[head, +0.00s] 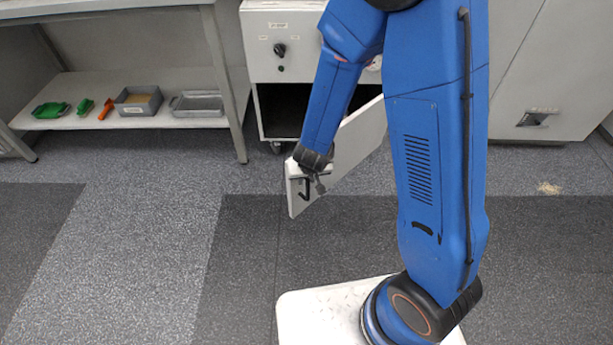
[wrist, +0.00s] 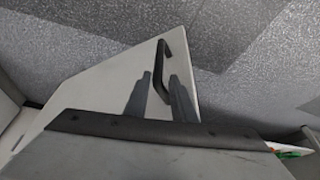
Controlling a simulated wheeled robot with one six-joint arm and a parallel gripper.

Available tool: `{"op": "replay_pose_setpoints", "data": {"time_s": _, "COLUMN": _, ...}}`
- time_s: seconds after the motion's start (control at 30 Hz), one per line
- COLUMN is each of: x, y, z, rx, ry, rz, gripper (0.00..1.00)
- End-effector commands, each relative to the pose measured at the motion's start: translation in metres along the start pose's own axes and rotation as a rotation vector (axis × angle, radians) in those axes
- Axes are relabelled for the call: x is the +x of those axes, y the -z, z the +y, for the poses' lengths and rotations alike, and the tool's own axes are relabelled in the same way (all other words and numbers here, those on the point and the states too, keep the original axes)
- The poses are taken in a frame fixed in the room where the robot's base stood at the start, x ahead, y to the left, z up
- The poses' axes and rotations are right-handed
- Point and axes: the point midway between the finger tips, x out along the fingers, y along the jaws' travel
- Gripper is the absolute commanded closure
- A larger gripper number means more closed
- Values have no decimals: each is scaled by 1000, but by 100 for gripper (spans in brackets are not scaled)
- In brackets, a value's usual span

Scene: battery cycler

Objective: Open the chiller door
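The chiller (head: 282,45) is a pale cabinet at the top middle of the head view, with a dark knob on its upper panel. Its white door (head: 350,145) stands swung well out, and the dark inside shows at the left. The door also shows in the wrist view (wrist: 105,85). A black bar handle (wrist: 161,60) sits near the door's free edge; it also shows in the head view (head: 305,190). My gripper (wrist: 160,76) is at the handle, its two fingers apart on either side of the bar with visible gaps. My arm hides part of the chiller.
A bench (head: 180,72) at the left has a low shelf with green items, an orange tool and grey trays. A pale cabinet (head: 560,75) stands at the right. The grey floor (head: 140,250) left of the door is clear.

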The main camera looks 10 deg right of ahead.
Motion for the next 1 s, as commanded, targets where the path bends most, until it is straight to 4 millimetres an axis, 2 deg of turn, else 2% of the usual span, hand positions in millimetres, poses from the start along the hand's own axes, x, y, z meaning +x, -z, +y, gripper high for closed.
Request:
{"op": "replay_pose_setpoints", "data": {"time_s": 0.23, "x": -11, "y": 6, "z": 0, "rx": 3, "ry": 2, "rz": 6, "gripper": 80}}
{"op": "replay_pose_setpoints", "data": {"time_s": 0.77, "x": -14, "y": 8, "z": 0, "rx": 3, "ry": 2, "rz": 6, "gripper": 80}}
{"op": "replay_pose_setpoints", "data": {"time_s": 1.0, "x": -27, "y": 10, "z": 5, "rx": 5, "ry": -2, "rz": 8, "gripper": 80}}
